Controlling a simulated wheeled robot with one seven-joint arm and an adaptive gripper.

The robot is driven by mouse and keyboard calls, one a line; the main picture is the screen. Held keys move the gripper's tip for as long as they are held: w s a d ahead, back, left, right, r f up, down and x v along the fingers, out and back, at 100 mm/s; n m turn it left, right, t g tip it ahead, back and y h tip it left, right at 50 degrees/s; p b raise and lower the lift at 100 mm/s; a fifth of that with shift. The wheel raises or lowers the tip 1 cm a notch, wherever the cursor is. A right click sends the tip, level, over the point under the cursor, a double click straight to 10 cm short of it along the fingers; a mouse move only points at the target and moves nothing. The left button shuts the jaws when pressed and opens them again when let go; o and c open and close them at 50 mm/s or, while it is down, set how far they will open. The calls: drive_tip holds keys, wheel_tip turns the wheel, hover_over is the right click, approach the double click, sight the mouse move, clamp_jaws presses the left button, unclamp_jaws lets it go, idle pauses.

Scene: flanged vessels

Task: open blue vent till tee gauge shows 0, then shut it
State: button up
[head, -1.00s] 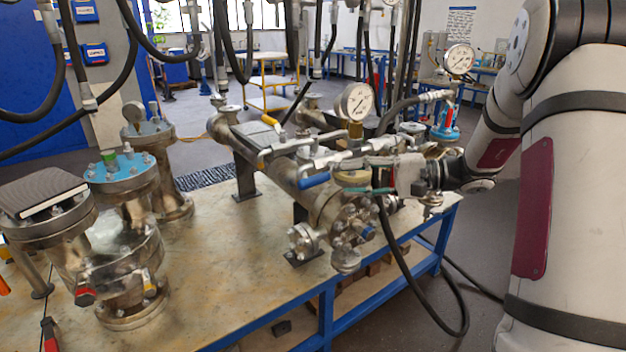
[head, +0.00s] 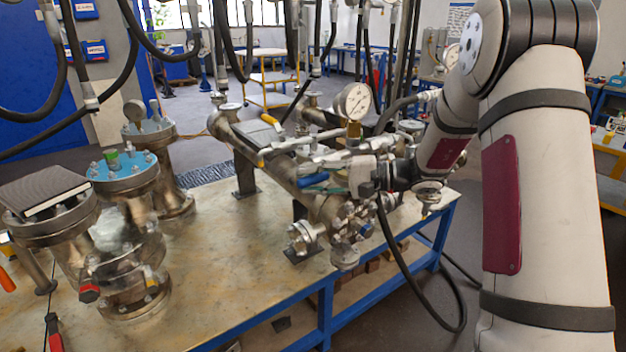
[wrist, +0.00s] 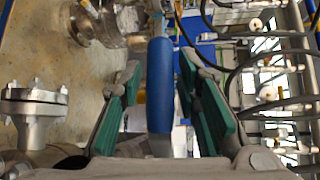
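The blue vent handle (head: 313,180) sits on the pipework in the middle of the bench. In the wrist view the blue handle (wrist: 160,85) stands upright in the picture, between the two green-padded fingers. My gripper (wrist: 161,80) is open around it, with a visible gap on each side. In the head view my gripper (head: 338,182) is just right of the handle, partly mixed with the fittings. A round white gauge (head: 354,101) stands above the pipework on a brass fitting; its needle is too small to read surely. Whether it is the tee gauge I cannot tell.
A second gauge (head: 452,56) is partly hidden by my arm. A yellow-tipped lever (head: 269,120) lies behind the blue handle. A black hose (head: 408,285) hangs in front of the bench (head: 235,270). Flanged vessels (head: 125,215) stand at left.

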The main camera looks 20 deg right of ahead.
clamp_jaws()
drive_tip(key=shift+f, duration=0.1)
drive_tip(key=w+d+f+n+t+h+b, duration=0.1)
drive_tip(key=w+d+f+n+h+b, duration=0.1)
drive_tip(key=d+f+n+h+b, duration=0.5)
drive_tip(key=shift+w+d+f+n+t+h+b, duration=0.15)
drive_tip(key=shift+f+n+t+h+b, duration=0.35)
drive_tip(key=shift+h+b, duration=4.25)
drive_tip(key=y+b, duration=0.2)
drive_tip(key=shift+r+y+b, duration=0.25)
drive_tip(key=shift+y+b, duration=0.1)
drive_tip(key=shift+o, duration=2.4)
unclamp_jaws()
drive_tip(key=shift+d, duration=0.1)
drive_tip(key=shift+r, duration=0.1)
